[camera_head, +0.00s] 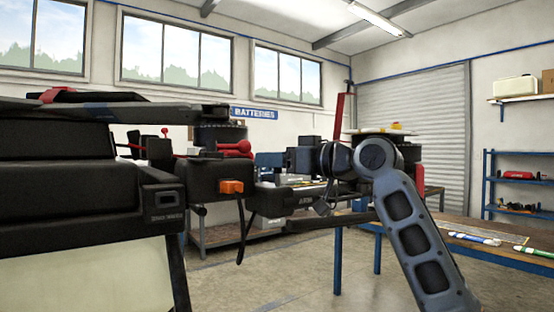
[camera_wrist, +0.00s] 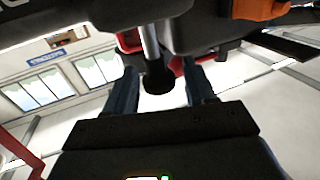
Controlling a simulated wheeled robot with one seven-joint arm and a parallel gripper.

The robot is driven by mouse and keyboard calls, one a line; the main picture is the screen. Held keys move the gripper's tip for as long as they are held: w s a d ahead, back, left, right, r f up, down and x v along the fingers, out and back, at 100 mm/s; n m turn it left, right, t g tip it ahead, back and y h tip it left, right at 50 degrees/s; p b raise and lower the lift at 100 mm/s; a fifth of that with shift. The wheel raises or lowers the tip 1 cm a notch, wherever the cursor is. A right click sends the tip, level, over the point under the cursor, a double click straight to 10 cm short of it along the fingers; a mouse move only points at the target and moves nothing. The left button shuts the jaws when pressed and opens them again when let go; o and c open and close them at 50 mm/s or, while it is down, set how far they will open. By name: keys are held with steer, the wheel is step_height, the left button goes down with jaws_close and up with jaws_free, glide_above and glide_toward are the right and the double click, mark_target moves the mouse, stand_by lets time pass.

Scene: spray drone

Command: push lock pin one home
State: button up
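In the wrist view my gripper (camera_wrist: 162,85) points up at the underside of dark drone parts. Its two blue-grey fingers stand apart. Between them is a bright metal rod with a black end (camera_wrist: 157,76), which may be lock pin one; I cannot be sure. Gaps show on both sides of the black end, and the fingers do not appear to grip it. Red parts (camera_wrist: 130,42) sit behind the rod. In the head view the drone (camera_head: 70,180) fills the left side, with red fittings (camera_head: 236,148) on its arm. Gripper contact there cannot be made out.
An orange part (camera_head: 231,187) sits on the drone arm; it also shows in the wrist view (camera_wrist: 260,9). A wooden table (camera_head: 470,245) stands at right. A blue shelf rack (camera_head: 520,181) is by the wall.

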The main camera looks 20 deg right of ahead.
jaws_close()
steer(key=shift+f, duration=0.15)
steer(key=shift+f+b, duration=0.8)
steer(key=shift+f, duration=0.6)
steer(key=shift+o, duration=0.6)
jaws_free()
steer(key=b+v, duration=0.1)
steer(key=v, duration=0.7)
steer(key=shift+f, duration=0.1)
